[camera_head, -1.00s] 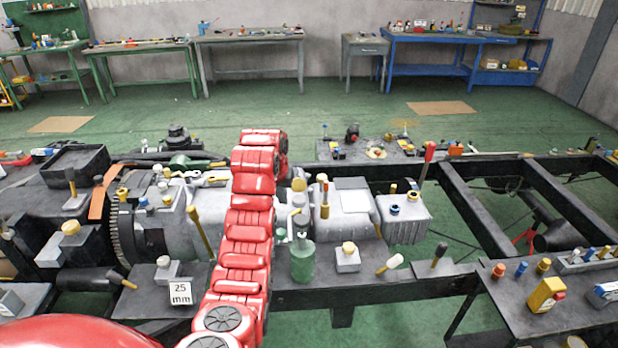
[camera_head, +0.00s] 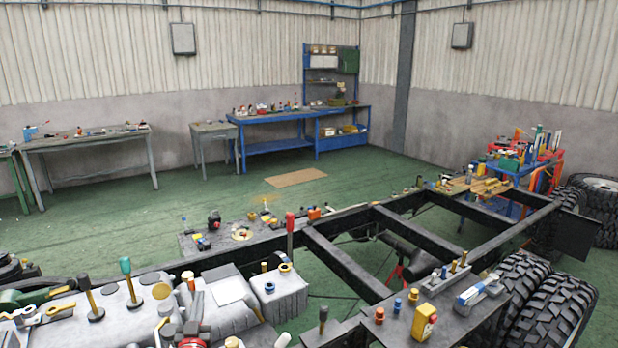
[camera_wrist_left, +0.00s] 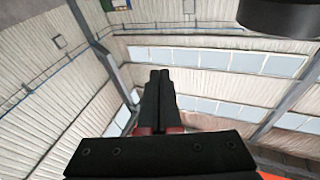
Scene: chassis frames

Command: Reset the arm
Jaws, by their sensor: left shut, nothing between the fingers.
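My left gripper (camera_wrist_left: 159,78) shows in the left wrist view as two dark fingers lying side by side, shut and empty. It points toward the walls and high windows, with no object at its tips. My right gripper is in neither view.
The black chassis frame (camera_head: 340,268) runs from lower left to right, with tools on the engine. A yellow bottle (camera_head: 424,322) stands on a dark shelf near large tyres (camera_head: 545,310). A blue workbench (camera_head: 275,146) stands at the back.

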